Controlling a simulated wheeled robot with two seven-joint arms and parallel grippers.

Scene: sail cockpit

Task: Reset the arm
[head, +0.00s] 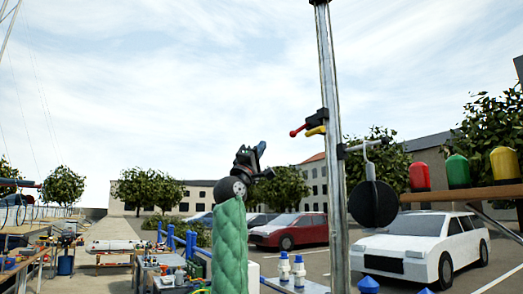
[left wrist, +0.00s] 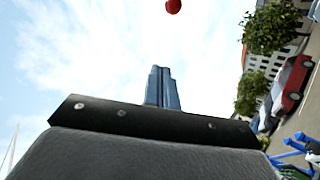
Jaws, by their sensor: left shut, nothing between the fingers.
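My left arm stands upright in the head view in a green quilted sleeve (head: 229,245). Its dark left gripper (head: 262,148) is raised above the sleeve, to the left of the metal mast. In the left wrist view the two blue-grey fingers (left wrist: 163,88) lie together, shut and empty. My right gripper is in neither view.
A metal mast (head: 333,190) carries a red-knobbed lever (head: 300,130), a yellow lever (head: 315,131) and a black disc (head: 373,204). A shelf (head: 460,194) at right holds red, green and yellow domed items. Cluttered benches stand lower left. Open sky surrounds the gripper's upper side.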

